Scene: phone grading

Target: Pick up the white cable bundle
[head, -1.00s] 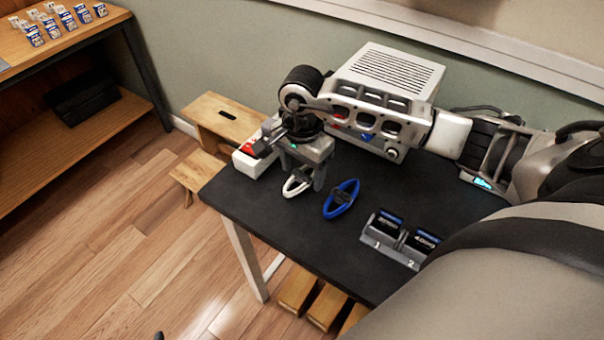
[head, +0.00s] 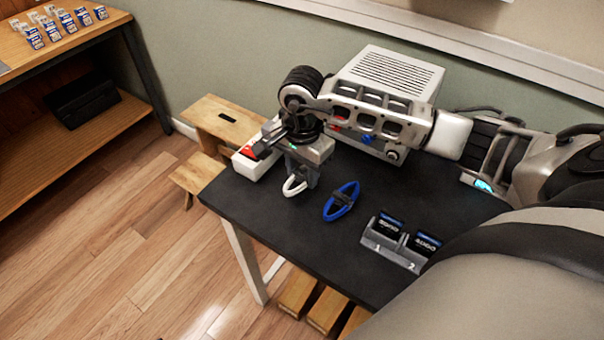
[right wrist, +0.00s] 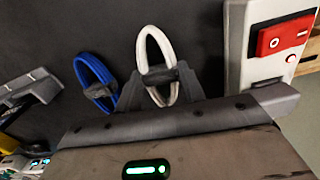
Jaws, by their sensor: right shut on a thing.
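The white cable bundle (head: 292,187) is a small oval loop on the dark table, near its left end. In the right wrist view the white cable bundle (right wrist: 168,53) rises between the fingers, with its dark middle tie at the fingertips. My right gripper (head: 300,178) points down over it and is shut on it. It also shows in the right wrist view (right wrist: 162,76). The gripper hides part of the bundle in the head view, and I cannot tell whether the bundle touches the table. My left gripper is not in view.
A blue cable bundle (head: 342,201) lies close to the right. A white box with a red switch (head: 249,160) stands close to the left. A grey numbered holder (head: 391,254) with black packs is at the front right. A vented white unit (head: 396,72) stands behind my arm.

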